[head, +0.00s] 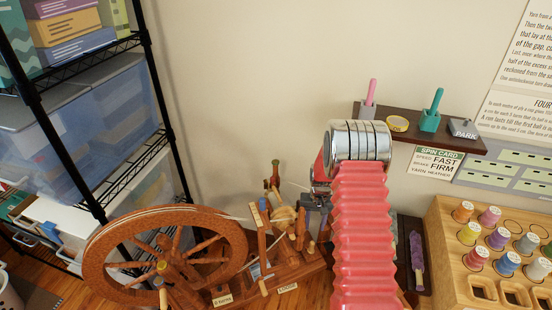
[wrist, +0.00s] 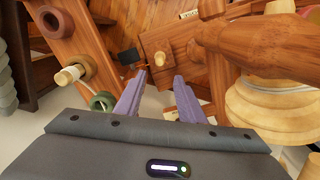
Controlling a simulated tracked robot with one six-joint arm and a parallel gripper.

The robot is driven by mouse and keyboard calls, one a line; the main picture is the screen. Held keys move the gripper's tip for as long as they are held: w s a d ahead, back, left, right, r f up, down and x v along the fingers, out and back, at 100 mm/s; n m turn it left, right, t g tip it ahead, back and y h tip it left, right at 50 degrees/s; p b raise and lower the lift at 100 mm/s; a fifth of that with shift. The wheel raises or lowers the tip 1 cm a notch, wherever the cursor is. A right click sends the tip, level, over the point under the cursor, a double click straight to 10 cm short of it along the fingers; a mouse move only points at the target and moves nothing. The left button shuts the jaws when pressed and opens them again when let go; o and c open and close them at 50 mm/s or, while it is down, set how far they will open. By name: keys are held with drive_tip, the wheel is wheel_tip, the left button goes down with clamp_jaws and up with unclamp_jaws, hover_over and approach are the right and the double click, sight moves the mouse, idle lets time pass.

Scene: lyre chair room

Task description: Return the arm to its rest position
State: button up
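My arm shows in the head view as a red bellows sleeve with a silver ringed joint at its top, reaching up in front of the wall. My gripper (wrist: 160,76) shows in the wrist view with its two grey-purple fingers apart and nothing between them. In the head view my gripper is mostly hidden behind the arm, close to the right end of the wooden spinning wheel (head: 168,212). The wrist view shows the spinning wheel's turned wooden parts (wrist: 235,38) close beyond and beside the fingers. I cannot tell whether the fingers touch any of it.
A wire shelf rack with plastic bins (head: 85,120) stands left. A dark wall shelf (head: 460,141) holds a pink-handled tool, a tape roll and a green holder. A wooden spool rack (head: 445,235) with several thread spools stands right. A purple-wrapped tool (head: 417,262) lies beside the arm.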

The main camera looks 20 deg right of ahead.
drive_tip(key=s+a+r+n+t, duration=0.15)
drive_tip(key=a+r, duration=0.25)
drive_tip(key=r, duration=0.6)
drive_tip(key=s+a+r, duration=0.3)
drive_tip(key=r, duration=0.7)
drive_tip(key=s+a+r+n+t, duration=0.15)
drive_tip(key=a+r, duration=0.25)
drive_tip(key=r, duration=0.6)
drive_tip(key=s+a+r+t, duration=0.1)
drive_tip(key=s+a+r, duration=0.2)
drive_tip(key=s, duration=0.4)
drive_tip(key=s+a+r+n, duration=0.1)
drive_tip(key=s+a+r, duration=0.2)
drive_tip(key=s, duration=0.5)
drive_tip(key=s+a+r+t, duration=0.1)
drive_tip(key=s+a+r, duration=0.2)
drive_tip(key=s+r, duration=0.2)
drive_tip(key=s, duration=0.3)
drive_tip(key=shift+s+a+r+n+t, duration=0.2)
drive_tip(key=shift+a+n+t, duration=0.1)
drive_tip(key=shift+n, duration=0.1)
drive_tip(key=shift+w, duration=0.1)
